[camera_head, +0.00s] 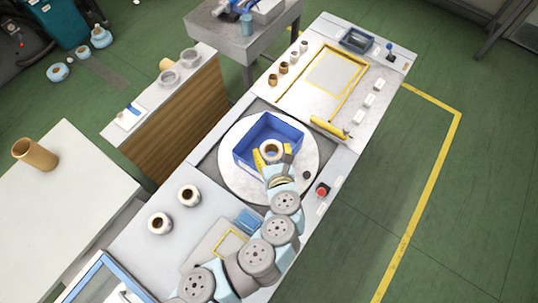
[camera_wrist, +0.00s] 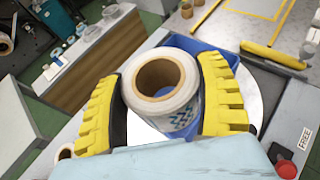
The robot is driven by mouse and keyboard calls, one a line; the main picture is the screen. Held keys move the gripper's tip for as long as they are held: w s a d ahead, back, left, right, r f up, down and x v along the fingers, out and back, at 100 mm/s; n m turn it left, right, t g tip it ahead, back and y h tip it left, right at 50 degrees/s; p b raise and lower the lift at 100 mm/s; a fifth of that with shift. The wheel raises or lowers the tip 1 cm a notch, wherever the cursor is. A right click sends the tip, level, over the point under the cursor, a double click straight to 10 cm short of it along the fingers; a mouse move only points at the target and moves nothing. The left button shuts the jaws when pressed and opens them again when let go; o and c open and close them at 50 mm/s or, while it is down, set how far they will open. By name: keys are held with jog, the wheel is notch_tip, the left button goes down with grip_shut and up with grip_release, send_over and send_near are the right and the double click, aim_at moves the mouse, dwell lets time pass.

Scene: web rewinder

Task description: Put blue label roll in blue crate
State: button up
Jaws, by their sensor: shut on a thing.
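The label roll is white with a brown core and a blue printed pattern on its side (camera_wrist: 181,110). It also shows in the head view (camera_head: 272,149). My gripper (camera_wrist: 163,100) is shut on it, with one yellow finger on each side; it also shows in the head view (camera_head: 272,155). The roll is over the blue crate (camera_head: 246,147), towards its right side in the head view. The crate stands on a round white turntable (camera_head: 232,176) and also shows behind the roll in the wrist view (camera_wrist: 185,42). The roll's underside is hidden, so its height above the crate floor cannot be told.
Two other rolls (camera_head: 189,195) (camera_head: 160,223) stand on the near left worktop. A red button (camera_head: 322,190) sits right of the turntable. A yellow tool (camera_head: 330,128) lies on the worktop beyond the crate, near the right edge. A brown tube (camera_head: 35,154) stands on the left table.

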jog(key=w+a+f+n+y+b, duration=0.1)
jog(key=w+a+f+b, duration=0.2)
jog(key=w+f, duration=0.9)
jog(key=shift+w+a+f+b, duration=0.15)
jog(key=shift+w+f+b, duration=0.25)
jog(key=shift+f, duration=1.15)
jog(key=shift+f+b, duration=0.35)
jog(key=shift+f, duration=0.25)
jog(key=o, duration=1.3)
jog(key=shift+c, duration=0.2)
jog(key=shift+r, duration=0.1)
